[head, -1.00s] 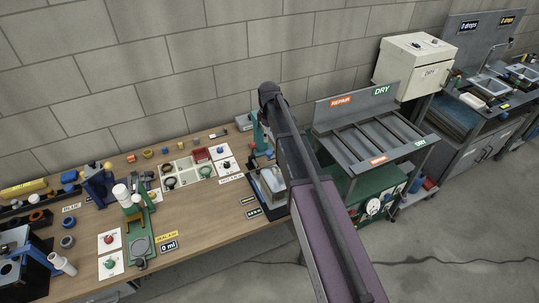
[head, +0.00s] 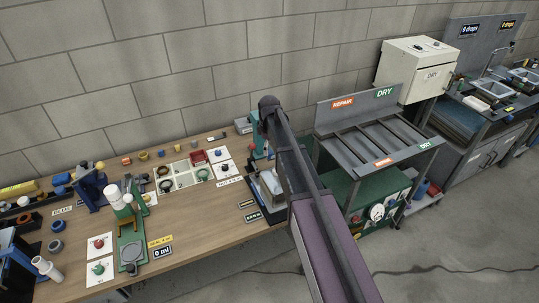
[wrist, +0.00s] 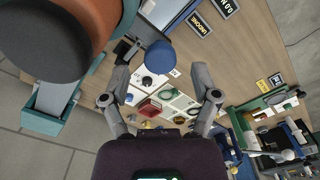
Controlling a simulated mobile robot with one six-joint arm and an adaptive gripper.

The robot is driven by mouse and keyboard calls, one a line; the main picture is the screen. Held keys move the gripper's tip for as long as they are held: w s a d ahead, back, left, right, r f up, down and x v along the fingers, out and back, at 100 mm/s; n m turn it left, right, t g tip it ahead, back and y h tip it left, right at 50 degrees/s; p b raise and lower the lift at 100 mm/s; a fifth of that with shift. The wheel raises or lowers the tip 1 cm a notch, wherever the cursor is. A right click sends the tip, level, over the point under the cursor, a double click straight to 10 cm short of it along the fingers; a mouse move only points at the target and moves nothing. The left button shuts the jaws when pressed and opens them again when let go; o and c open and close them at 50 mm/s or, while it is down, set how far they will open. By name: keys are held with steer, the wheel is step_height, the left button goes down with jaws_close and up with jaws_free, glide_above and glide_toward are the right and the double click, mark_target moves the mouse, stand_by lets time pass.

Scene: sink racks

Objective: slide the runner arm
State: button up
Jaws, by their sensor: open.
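In the wrist view a round blue knob (wrist: 160,55) stands between and just beyond my fingertips. My gripper (wrist: 162,70) is open, one finger on each side of the knob; I cannot tell if either touches it. A dark bar (wrist: 127,50) beside the knob reaches towards a teal post (wrist: 50,112), likely part of the runner arm, but the join is unclear. A large dark and orange round part (wrist: 75,30) fills the upper left. In the head view the teal stand (head: 256,128) is at the bench's right end, partly behind my arm, which hides my gripper.
A grey sloped rack (head: 370,135) stands right of my arm. The bench front is fairly clear.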

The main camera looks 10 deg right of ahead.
steer(key=shift+f+b, duration=0.5)
steer(key=shift+f, duration=0.25)
jaws_close()
steer(key=w+a, duration=0.2)
steer(key=w, duration=0.5)
steer(key=w+a, duration=0.2)
steer(key=w, duration=0.5)
steer(key=shift+a, duration=0.25)
